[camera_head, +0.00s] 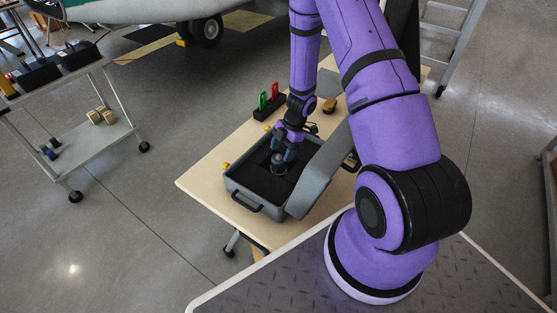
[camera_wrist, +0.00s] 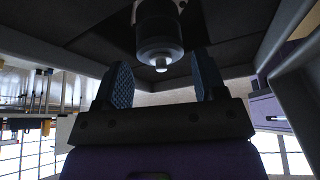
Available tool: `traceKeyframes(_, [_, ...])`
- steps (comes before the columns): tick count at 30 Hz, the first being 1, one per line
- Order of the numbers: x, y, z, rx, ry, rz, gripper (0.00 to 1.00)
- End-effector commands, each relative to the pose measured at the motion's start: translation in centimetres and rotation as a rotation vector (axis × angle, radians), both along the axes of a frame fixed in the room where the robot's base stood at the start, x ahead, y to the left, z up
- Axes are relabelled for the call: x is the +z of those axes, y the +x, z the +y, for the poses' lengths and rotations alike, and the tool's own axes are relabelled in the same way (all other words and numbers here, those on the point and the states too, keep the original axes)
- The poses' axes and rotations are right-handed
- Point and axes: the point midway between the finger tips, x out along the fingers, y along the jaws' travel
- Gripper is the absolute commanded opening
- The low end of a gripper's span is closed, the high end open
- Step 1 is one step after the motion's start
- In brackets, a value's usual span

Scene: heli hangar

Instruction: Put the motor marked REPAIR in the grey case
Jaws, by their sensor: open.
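The grey case (camera_head: 238,190) stands open on the wooden table, with a dark lining inside and its lid (camera_head: 322,172) raised on the right. A dark cylindrical motor (camera_head: 279,169) is inside the case. In the wrist view the motor (camera_wrist: 160,40) shows its rounded end and a short pale shaft. No REPAIR mark can be read on it. My gripper (camera_head: 286,152) points down over the case, close to the motor. In the wrist view my gripper (camera_wrist: 163,82) has its two blue fingers apart with nothing gripped between them; the motor lies just beyond the fingertips.
A black holder (camera_head: 266,112) with a green and a red-handled tool stands behind the case, with a brown brush-like object (camera_head: 329,105) near it. The table (camera_head: 205,180) is clear at the left. A trolley (camera_head: 95,140) with dark bins stands at far left.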

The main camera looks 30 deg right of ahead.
Motion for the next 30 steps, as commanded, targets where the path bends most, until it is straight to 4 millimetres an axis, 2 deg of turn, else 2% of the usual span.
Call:
traceKeyframes(3, [2.3, 0.2, -0.9, 0.002, -0.002, -0.003, 0.65])
traceKeyframes(9, [4.8, 0.2, -2.1, 0.001, 0.000, -0.001, 0.65])
traceKeyframes(17, [5.9, 0.2, -2.6, -0.001, 0.000, -0.002, 0.65])
traceKeyframes(20, [6.7, 0.9, -2.6, -0.022, -0.016, -0.029, 0.65])
traceKeyframes(23, [8.9, 2.6, -2.6, -0.081, -0.056, -0.099, 0.65])
traceKeyframes(26, [12.5, 4.8, -2.7, -0.179, -0.114, -0.201, 0.65])
traceKeyframes(30, [18.4, 7.1, -3.1, -0.346, -0.195, -0.342, 0.65])
